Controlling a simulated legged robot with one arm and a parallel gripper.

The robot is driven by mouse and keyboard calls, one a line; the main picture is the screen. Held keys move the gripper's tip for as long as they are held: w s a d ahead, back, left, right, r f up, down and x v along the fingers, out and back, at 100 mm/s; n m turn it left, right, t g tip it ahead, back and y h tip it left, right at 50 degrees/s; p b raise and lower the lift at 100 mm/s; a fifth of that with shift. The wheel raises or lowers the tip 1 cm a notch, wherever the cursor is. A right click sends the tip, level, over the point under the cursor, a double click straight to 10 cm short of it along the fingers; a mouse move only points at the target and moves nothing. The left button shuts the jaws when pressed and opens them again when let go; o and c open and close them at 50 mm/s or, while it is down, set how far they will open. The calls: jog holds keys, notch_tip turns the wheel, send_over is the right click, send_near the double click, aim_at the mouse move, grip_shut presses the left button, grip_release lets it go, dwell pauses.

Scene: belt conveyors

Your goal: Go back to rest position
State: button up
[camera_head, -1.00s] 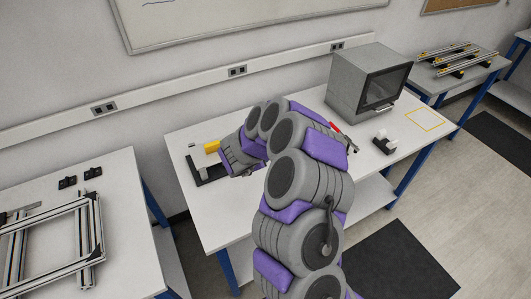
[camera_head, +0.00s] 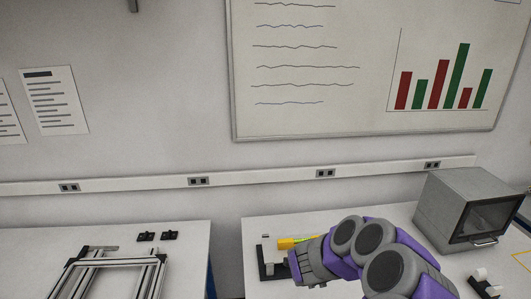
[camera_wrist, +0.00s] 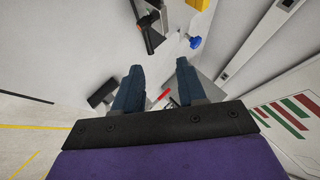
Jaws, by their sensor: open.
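My arm reaches over the right white table (camera_head: 258,228) in the head view, with my gripper (camera_head: 287,268) low over its left part. In the wrist view the two dark blue fingers of my gripper (camera_wrist: 159,68) stand apart with nothing between them. A black bracket (camera_head: 263,262) lies beside the gripper; it also shows at the top of the wrist view (camera_wrist: 150,38). Part of the gripper is hidden by my arm in the head view.
A grey oven-like box (camera_head: 440,205) stands at the right of the table. A small black holder with a white piece (camera_head: 482,280) is in front of it. The left table (camera_head: 190,245) bears an aluminium frame (camera_head: 105,270). A whiteboard (camera_head: 340,120) hangs on the wall.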

jog(key=w+a+r+n+t+y+b, duration=0.1)
jog(key=a+r+n+t+y, duration=0.15)
jog(key=a+r, duration=0.3)
jog(key=w+a+r+n+t+y, duration=0.1)
jog(key=w+a+r+n+y, duration=0.2)
jog(key=a, duration=0.4)
jog(key=s+a+r+n+g+y+b, duration=0.1)
jog(key=s+a+r+n+y, duration=0.25)
jog(key=s+a, duration=0.3)
jog(key=s+a+r+n+g+y+b, duration=0.1)
jog(key=s+a+r+n+g+y, duration=0.15)
jog(key=s+a+r+n, duration=0.35)
jog(key=s+d+f+n+g+h, duration=0.1)
jog(key=s+d+f+g, duration=0.1)
jog(key=s, duration=0.9)
jog(key=s+d+f+n+g+h+b, duration=0.1)
jog(key=s+d+f+n+g+h, duration=0.1)
jog(key=s+d+g, duration=0.2)
jog(key=s+d+f+n+g+h+b, duration=0.1)
jog(key=s+d, duration=0.6)
jog(key=s, duration=1.3)
jog(key=shift+d+f+g+h, duration=0.4)
jog(key=shift+f+g, duration=0.25)
jog(key=shift+g, duration=0.25)
